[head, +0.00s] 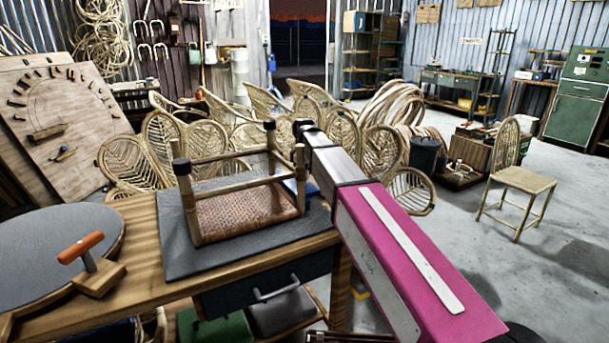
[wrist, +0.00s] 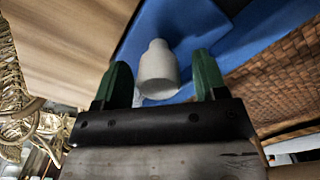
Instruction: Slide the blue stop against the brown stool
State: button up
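The brown stool (head: 245,200) lies upside down on the dark mat, legs up, its woven seat at the bottom. The woven seat also fills the right of the wrist view (wrist: 285,85). The blue stop (head: 291,188) is at the stool's right side, mostly hidden by the stool and my arm. In the wrist view the blue stop (wrist: 200,40) carries a pale grey knob (wrist: 159,70). My gripper (wrist: 161,75) is open, with its green fingertips on either side of the knob and gaps showing. In the head view my fingers are hidden.
The mat (head: 185,265) lies on a wooden workbench (head: 140,240). An orange-handled tool on a wooden block (head: 92,272) and a round grey disc (head: 50,245) are at the left. Several rattan chair backs (head: 165,140) stand behind the bench. The floor at right is partly free.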

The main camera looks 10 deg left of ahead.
jog(key=shift+r, duration=0.15)
notch_tip(320, 180, up, 10)
jog(key=shift+f, duration=0.15)
jog(key=shift+r, duration=0.45)
jog(key=shift+s, duration=0.1)
